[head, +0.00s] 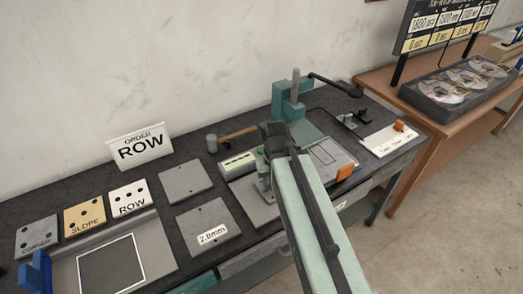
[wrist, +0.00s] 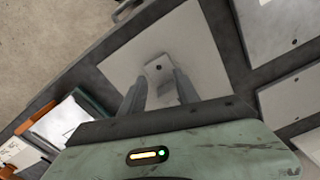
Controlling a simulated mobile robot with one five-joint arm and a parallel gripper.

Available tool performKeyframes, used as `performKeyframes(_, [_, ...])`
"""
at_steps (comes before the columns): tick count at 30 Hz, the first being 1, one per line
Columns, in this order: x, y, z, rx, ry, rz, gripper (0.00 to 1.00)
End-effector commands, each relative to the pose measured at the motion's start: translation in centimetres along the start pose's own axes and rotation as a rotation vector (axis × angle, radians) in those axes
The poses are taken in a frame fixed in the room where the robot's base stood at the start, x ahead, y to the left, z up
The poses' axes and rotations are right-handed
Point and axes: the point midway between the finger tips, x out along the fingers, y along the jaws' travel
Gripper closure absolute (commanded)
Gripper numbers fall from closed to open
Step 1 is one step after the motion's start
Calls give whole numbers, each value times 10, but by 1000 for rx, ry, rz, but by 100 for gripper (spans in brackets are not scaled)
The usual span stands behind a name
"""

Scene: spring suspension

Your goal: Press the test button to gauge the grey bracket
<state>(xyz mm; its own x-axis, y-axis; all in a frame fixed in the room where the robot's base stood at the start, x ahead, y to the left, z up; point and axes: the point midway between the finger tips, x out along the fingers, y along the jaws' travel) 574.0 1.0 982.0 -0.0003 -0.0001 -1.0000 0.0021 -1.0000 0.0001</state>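A small grey bracket (wrist: 158,67) with a dark hole shows between and just beyond my fingertips in the wrist view. It is over a pale grey plate (wrist: 195,45). My gripper (wrist: 160,80) has its two fingers apart on either side of it; I cannot tell whether they touch it. In the head view my gripper (head: 265,184) points down close above the bench, in front of a pale green box (head: 238,165). At the right of the bench an orange knob or button (head: 399,126) sits on a white lettered plate (head: 388,140); its lettering is too small to read.
A teal press (head: 290,105) with a dark lever stands behind my arm. A hammer (head: 230,136), a 2.0mm plate (head: 208,228), another grey plate (head: 186,182) and the ROW card (head: 129,198) lie left. An orange block (head: 345,172) sits at the bench's front edge.

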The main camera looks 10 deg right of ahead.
Motion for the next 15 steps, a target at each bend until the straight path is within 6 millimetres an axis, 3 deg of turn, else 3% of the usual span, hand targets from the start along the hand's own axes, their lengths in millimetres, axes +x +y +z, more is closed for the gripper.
performKeyframes(6, [0,0,0,0,0,0,62])
performKeyframes(10, [0,0,0,0,0,0,98])
performKeyframes(15, [0,0,0,0,0,0,100])
